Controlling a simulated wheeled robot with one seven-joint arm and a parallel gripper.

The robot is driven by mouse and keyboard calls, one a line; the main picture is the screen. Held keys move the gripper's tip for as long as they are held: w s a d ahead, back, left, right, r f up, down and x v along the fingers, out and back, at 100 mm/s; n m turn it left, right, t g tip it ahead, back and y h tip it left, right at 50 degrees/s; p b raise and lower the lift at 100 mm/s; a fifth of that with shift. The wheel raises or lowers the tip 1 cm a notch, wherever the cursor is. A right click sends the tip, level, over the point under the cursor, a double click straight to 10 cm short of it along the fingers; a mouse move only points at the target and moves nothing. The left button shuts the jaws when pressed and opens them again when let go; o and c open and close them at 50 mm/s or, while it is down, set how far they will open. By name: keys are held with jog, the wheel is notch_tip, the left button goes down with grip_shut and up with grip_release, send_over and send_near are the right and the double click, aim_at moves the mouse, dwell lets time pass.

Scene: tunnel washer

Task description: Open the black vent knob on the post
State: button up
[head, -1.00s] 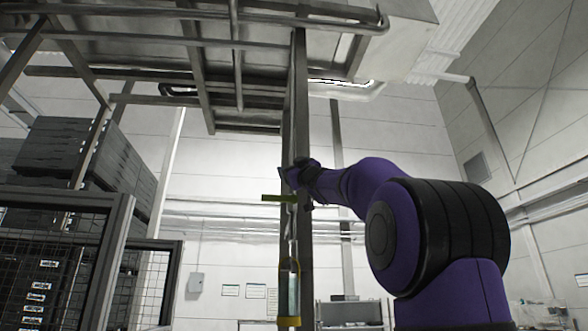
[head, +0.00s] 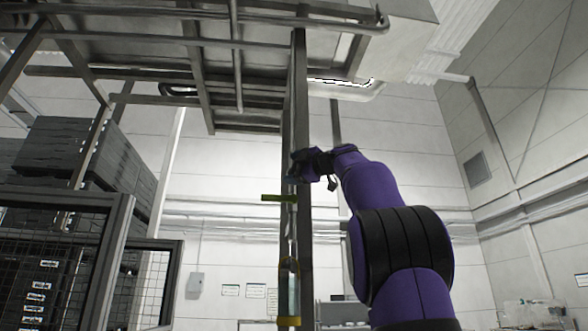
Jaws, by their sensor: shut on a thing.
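The grey post (head: 301,230) stands upright in the middle of the head view. My gripper (head: 299,166) is against the post in its upper half, reaching in from the right, and is shut on the black vent knob. The knob is mostly hidden by the dark gripper, so its turn angle cannot be told.
A clear tube with yellow ends (head: 289,291) runs up the post lower down. Pipes and a steel frame (head: 240,60) hang overhead. A mesh fence (head: 62,262) and stacked grey crates (head: 70,150) stand at left. The space right of the post is open around my arm.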

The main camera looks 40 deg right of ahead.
jog(key=shift+f+n+g, duration=0.1)
jog(key=shift+n+g, duration=0.9)
jog(key=shift+n, duration=0.3)
jog(key=o, duration=0.9)
jog(key=shift+s+d, duration=0.25)
jog(key=shift+s, duration=1.55)
jog(key=shift+s+d, duration=0.2)
jog(key=shift+s, duration=1.55)
jog(key=shift+s+d, duration=0.25)
jog(key=shift+s, duration=1.55)
